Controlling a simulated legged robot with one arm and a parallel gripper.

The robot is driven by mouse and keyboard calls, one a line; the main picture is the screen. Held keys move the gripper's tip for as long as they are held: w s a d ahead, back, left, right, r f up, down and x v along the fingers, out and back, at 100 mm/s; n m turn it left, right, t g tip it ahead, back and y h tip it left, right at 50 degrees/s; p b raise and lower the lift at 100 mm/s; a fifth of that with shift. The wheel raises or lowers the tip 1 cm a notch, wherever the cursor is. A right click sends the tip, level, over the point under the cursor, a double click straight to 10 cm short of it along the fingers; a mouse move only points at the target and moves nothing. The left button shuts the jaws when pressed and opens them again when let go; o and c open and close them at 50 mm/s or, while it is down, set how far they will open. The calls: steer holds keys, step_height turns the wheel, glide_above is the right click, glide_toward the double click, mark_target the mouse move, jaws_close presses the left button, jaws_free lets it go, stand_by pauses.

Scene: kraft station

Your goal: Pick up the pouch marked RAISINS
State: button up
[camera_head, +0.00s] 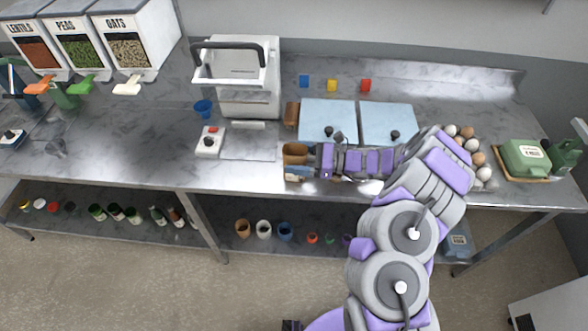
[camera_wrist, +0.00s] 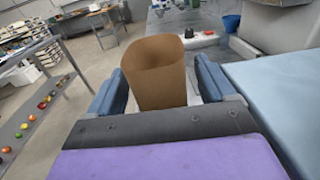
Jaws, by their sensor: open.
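A brown kraft pouch with an open, curved top (camera_wrist: 158,80) stands upright in the wrist view, between or just beyond my two blue fingers. No lettering shows on it, so I cannot read whether it says RAISINS. In the head view a brown pouch (camera_head: 294,149) stands near the bench's front edge, at the left end of my arm. My gripper (camera_wrist: 160,88) is open, with a finger on each side of the pouch and no clear contact. In the head view my gripper (camera_head: 308,162) reaches left over the bench, its fingers hard to make out.
Another brown item (camera_head: 291,113) stands behind, beside two pale blue panels (camera_head: 328,115). A white press-like machine (camera_head: 248,85) and a switch box (camera_head: 209,142) are to the left. Eggs (camera_head: 472,146) lie right of my arm. A lower shelf (camera_head: 120,218) holds several cups and jars.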

steer(key=a, duration=0.2)
steer(key=shift+w+a, duration=0.2)
steer(key=shift+a, duration=0.1)
steer(key=shift+d, duration=0.3)
steer(key=c, duration=0.3)
steer(key=shift+a, duration=0.2)
steer(key=c, duration=1.1)
steer(key=shift+r, duration=0.1)
